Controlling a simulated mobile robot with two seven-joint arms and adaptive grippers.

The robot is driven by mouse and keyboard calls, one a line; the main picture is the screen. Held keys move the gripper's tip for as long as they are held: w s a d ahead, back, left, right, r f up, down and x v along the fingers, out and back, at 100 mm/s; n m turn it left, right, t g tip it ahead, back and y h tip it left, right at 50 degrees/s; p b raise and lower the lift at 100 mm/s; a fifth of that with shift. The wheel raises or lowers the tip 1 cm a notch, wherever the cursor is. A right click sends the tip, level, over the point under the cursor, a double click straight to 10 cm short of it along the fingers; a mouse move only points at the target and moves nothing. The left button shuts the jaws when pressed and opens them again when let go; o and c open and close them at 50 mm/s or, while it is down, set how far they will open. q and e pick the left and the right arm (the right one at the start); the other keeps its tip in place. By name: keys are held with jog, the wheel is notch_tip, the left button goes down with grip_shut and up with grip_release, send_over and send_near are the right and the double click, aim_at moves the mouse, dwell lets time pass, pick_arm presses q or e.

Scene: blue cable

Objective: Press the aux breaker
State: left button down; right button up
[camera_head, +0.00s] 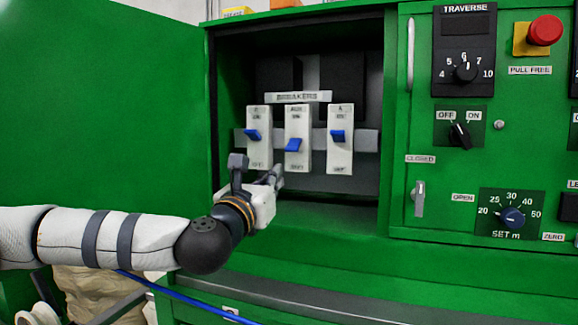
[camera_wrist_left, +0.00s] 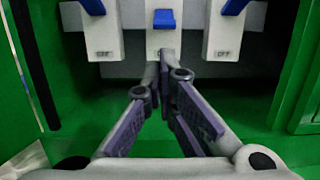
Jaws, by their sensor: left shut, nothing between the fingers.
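Three white breakers stand in a row in the open green cabinet under a BREAKERS label. The aux breaker (camera_head: 298,120) is the middle one; its blue lever (camera_head: 293,145) sits lower than the levers of its neighbours. In the left wrist view the aux lever (camera_wrist_left: 164,19) is at top centre, above the fingertips. My left gripper (camera_head: 277,172) is shut and empty, just below and in front of the aux breaker's lower end. The fingertips also show in the left wrist view (camera_wrist_left: 164,60), apart from the lever as far as I can tell. My right gripper is not in view.
The left breaker (camera_head: 258,150) and right breaker (camera_head: 340,155) stand close on either side. An open green door (camera_head: 110,110) is at left. A panel with knobs and a red button (camera_head: 545,30) is at right. A blue cable (camera_head: 190,298) runs below my arm.

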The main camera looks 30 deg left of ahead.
aim_at(294, 145)
pick_arm(q)
jog(key=x, duration=0.8)
jog(key=shift+w+b, duration=0.3)
jog(key=shift+w, duration=0.1)
